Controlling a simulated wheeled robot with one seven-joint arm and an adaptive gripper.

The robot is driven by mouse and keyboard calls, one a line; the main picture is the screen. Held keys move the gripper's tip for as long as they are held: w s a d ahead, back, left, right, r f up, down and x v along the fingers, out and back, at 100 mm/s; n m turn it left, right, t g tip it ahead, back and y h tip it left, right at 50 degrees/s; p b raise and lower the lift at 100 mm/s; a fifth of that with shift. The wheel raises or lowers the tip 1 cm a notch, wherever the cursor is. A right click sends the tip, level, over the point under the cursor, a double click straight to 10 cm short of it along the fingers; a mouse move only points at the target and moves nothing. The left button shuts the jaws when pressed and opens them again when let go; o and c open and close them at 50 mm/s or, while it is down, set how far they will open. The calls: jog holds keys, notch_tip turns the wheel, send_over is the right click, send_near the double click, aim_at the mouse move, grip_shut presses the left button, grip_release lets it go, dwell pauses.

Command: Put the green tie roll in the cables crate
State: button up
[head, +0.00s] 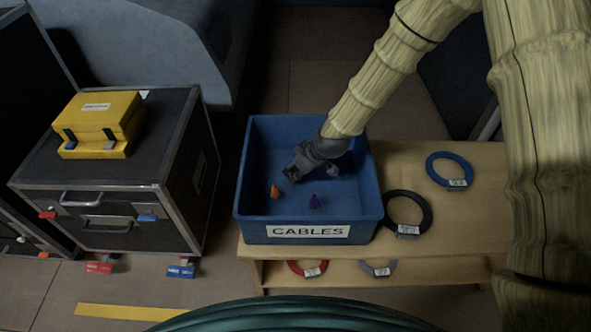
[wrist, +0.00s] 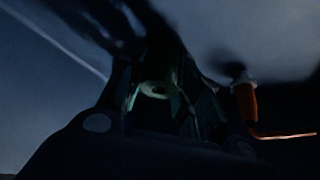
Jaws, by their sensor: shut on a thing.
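The blue cables crate (head: 240,205) stands on the wooden bench, with a white CABLES label on its front. In the wrist view a dim, pale green ring-shaped thing, which looks like the green tie roll (wrist: 155,90), sits between the fingers of my gripper (wrist: 158,98). The gripper is shut on it. In the head view the roll is hidden by the gripper. Whether it touches the crate floor I cannot tell.
A small orange item (head: 275,191) and a purple item (head: 315,201) lie in the crate near the gripper. A black cable coil (head: 388,222) and a blue coil (head: 431,170) lie right of the crate. Red (head: 293,267) and grey (head: 367,270) coils lie on the lower shelf. A yellow case (head: 100,120) sits left.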

jog(key=shift+f, duration=0.15)
jog(key=o, duration=0.9)
jog(key=shift+o, duration=0.2)
jog(key=shift+r, duration=0.3)
jog(key=p+v, duration=0.2)
jog(key=v, duration=0.9)
jog(key=shift+s+d+r+p, duration=0.2)
jog(key=shift+r+p, duration=0.1)
